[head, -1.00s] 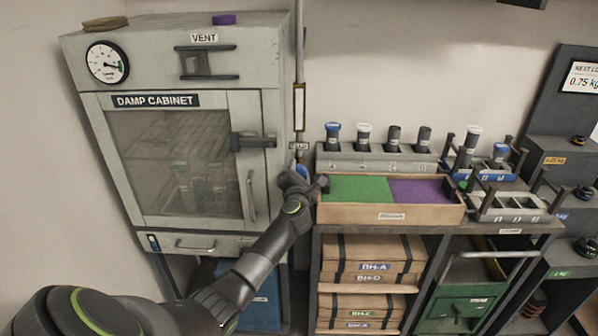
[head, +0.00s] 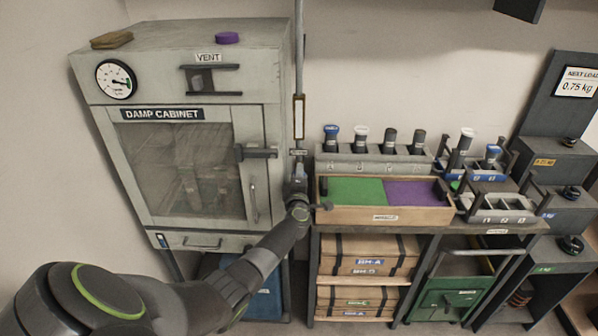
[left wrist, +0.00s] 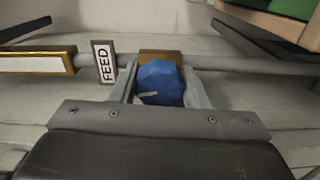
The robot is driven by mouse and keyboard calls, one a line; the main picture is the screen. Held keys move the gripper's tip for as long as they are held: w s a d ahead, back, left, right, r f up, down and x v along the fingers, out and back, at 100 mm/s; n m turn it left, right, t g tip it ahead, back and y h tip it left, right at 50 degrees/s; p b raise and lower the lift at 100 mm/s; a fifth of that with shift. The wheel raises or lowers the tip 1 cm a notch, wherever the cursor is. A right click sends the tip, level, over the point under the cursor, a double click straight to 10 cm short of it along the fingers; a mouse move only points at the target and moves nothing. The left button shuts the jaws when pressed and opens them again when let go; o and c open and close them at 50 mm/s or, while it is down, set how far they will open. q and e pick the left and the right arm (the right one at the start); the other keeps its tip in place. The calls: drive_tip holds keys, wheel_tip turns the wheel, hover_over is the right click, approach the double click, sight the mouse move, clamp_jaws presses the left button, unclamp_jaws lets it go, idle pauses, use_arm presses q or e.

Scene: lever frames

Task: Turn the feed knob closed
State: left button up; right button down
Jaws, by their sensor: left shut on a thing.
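The blue feed knob (left wrist: 160,82) sits on a brass fitting (left wrist: 161,56) on the pipe, beside the FEED tag (left wrist: 104,62) in the left wrist view. My left gripper (left wrist: 160,92) is shut on the knob, one finger on each side of it. In the head view my left gripper (head: 298,190) is at the vertical pipe (head: 299,70), just right of the damp cabinet (head: 190,150), and it hides most of the knob. My right gripper is not in view.
A wooden tray with green and purple sections (head: 390,214) stands on the bench close to the right of my left gripper. A rack of capped tubes (head: 375,160) stands behind the tray.

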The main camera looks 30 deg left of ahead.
use_arm(q)
drive_tip(key=shift+f+m+p, duration=0.1)
drive_tip(key=shift+m+p, duration=0.55)
drive_tip(key=shift+m, duration=0.45)
drive_tip(key=o, duration=0.7)
drive_tip(key=p+v, duration=0.2)
drive_tip(key=v, duration=1.5)
drive_tip(key=shift+s+d+p, duration=0.15)
drive_tip(key=shift+d+p, duration=0.1)
drive_tip(key=shift+p, duration=0.05)
